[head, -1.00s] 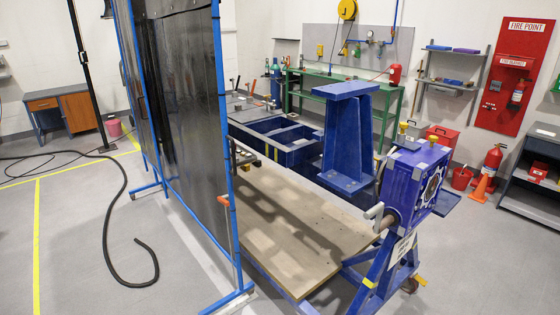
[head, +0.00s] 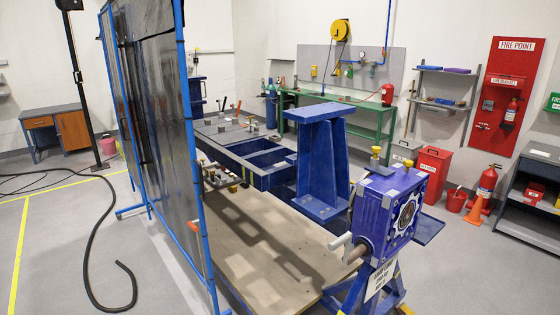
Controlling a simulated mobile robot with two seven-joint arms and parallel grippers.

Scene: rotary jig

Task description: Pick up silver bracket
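I cannot make out a silver bracket with certainty. Several small metal and coloured parts (head: 250,124) sit on the far blue bench, too small to tell apart. A blue rotary jig head (head: 384,215) with a grey crank stands at the right front. A large blue beam-shaped stand (head: 322,160) rises behind it. Neither of my grippers is in view.
A wooden board (head: 265,262) lies flat beside the jig head. A dark screen in a blue frame (head: 160,120) stands at the left. A black hose (head: 88,250) curves over open floor. A green bench (head: 345,125) stands along the back wall.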

